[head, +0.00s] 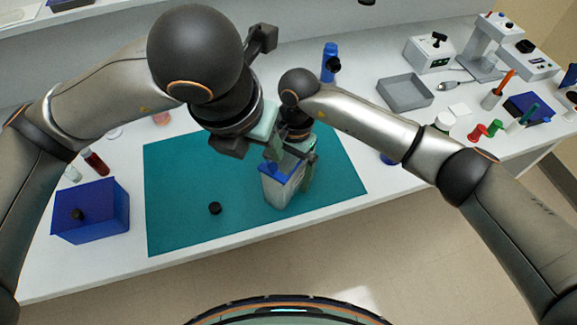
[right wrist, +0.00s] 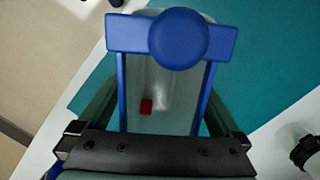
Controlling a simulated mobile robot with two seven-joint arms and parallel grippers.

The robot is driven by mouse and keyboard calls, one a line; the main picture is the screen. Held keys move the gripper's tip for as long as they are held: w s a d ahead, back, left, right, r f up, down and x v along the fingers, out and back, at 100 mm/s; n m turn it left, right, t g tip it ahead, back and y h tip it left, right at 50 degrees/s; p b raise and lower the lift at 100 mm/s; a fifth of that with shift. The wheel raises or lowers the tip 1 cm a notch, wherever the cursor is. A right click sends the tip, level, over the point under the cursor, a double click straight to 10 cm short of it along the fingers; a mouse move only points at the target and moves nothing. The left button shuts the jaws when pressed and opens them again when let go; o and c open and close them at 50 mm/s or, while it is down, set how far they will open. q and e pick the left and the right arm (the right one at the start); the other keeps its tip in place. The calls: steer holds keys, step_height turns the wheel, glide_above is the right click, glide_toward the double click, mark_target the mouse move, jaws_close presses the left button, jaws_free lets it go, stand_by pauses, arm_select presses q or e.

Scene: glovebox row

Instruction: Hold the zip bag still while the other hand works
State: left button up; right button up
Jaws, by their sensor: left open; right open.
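The zip bag (head: 283,188) stands on the teal mat (head: 180,190), pale and translucent with a blue top. In the right wrist view the bag (right wrist: 170,95) shows blue side edges, a blue bar with a round blue knob, and a small red piece (right wrist: 146,106) behind its clear face. My right gripper (right wrist: 158,118) is open, with its green fingers on either side of the bag; I cannot tell whether they touch it. My left gripper (head: 273,150) is open just above the bag's top left. The arms partly hide the bag's top.
A small black cap (head: 214,208) lies on the mat left of the bag. A blue box (head: 92,212) and a red vial (head: 95,162) stand at the left. A blue bottle (head: 329,62) and a grey tray (head: 405,92) stand behind. The mat's front left is mostly clear.

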steer(key=shift+c, duration=0.2)
steer(key=c, duration=1.3)
steer(key=shift+c, duration=0.2)
